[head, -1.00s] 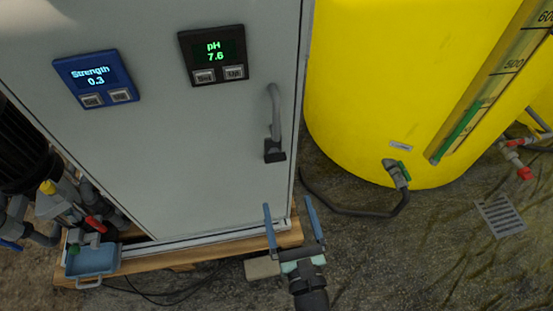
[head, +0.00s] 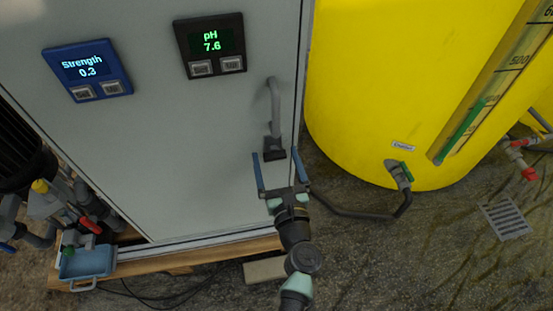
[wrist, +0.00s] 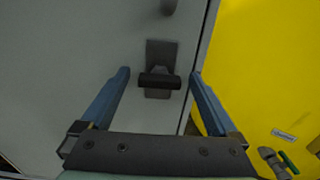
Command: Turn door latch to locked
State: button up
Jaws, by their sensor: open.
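The door latch (head: 274,149) is a small dark piece on the pale cabinet door (head: 200,140), below a grey bar handle (head: 275,108). In the wrist view the latch (wrist: 160,81) is a dark plate with a thick bar lying crosswise, roughly level. My gripper (head: 277,154) is open in front of the door, fingers pointing up toward the latch. In the wrist view the latch bar shows between the two blue fingers (wrist: 160,73), with room on both sides. I see no contact; the depth gap is hard to judge.
A blue Strength display (head: 88,70) and a black pH display (head: 210,45) are on the door. A yellow tank (head: 390,90) stands to the right, with a dark hose (head: 350,214) on the floor. A blue tray (head: 87,263) sits at lower left.

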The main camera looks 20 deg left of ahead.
jog(key=c, duration=1.4)
jog(key=shift+n, duration=0.3)
jog(key=n+b, duration=0.2)
jog(key=n, duration=0.1)
jog(key=shift+s+f+n+b, duration=0.1)
jog(key=shift+n+b, duration=0.2)
jog(key=shift+n, duration=0.1)
jog(key=n+b, duration=0.2)
jog(key=n, duration=0.2)
jog(key=shift+a+f+n, duration=0.1)
jog(key=shift+n, duration=0.2)
jog(key=n+b, duration=0.3)
jog(key=n, duration=0.1)
jog(key=n+b, duration=0.2)
jog(key=n, duration=0.2)
jog(key=shift+n+b, duration=0.3)
jog(key=shift+n, duration=0.1)
